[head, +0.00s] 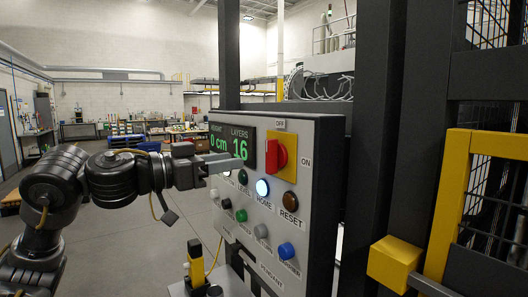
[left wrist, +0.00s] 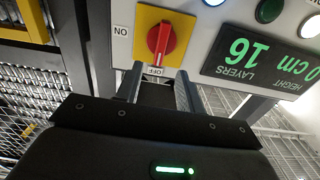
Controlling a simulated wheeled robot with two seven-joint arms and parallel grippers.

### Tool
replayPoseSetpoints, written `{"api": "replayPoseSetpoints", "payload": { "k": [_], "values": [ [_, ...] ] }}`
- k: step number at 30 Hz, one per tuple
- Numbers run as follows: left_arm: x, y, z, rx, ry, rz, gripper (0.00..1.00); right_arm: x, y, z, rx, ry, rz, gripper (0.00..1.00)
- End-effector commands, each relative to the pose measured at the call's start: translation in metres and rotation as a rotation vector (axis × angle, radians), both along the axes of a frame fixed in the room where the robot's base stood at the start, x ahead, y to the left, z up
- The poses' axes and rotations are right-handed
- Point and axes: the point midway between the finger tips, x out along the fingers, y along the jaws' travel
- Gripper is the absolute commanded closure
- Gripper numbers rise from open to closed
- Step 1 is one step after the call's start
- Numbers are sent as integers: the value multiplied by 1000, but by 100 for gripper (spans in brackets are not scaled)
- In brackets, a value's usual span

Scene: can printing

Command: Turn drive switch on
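The drive switch (head: 278,157) is a red rotary knob on a yellow plate (head: 288,135) at the upper right of the grey control panel (head: 325,150). OFF is marked above it and ON to its right. The knob stands upright, toward OFF. In the left wrist view the switch (left wrist: 161,40) appears upside down, just beyond the fingertips. My left gripper (head: 232,163) is in front of the panel, left of the switch, its fingers hiding part of the display's lower edge. In the left wrist view the left gripper (left wrist: 159,82) has its fingers apart with nothing between them. My right gripper is not in view.
The green display (head: 232,145) reads height 0 cm, layers 16. Several buttons, including a lit HOME button (head: 262,188), sit below the switch. A yellow guard frame (head: 455,200) and dark posts stand right of the panel. Open floor lies at left.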

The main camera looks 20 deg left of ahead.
Motion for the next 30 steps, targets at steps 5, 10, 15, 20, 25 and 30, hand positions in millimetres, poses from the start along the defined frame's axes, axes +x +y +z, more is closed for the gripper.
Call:
{"api": "replayPoseSetpoints", "payload": {
  "k": [5, 10, 15, 20, 25, 30],
  "values": [
    [-9, 8, 16, -6, 22, 0, 62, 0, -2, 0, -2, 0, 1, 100],
    [-7, 6, 17, -9, 25, -2, 62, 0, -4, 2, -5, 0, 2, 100],
    [8, -7, 19, -10, 28, -4, 62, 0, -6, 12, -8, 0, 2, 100],
    [31, -27, 20, -10, 28, -4, 62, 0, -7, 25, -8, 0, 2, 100],
    [54, -45, 19, -10, 27, -2, 62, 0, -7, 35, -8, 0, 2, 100],
    [69, -57, 18, -10, 24, -1, 62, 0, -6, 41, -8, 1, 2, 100]
  ]
}}
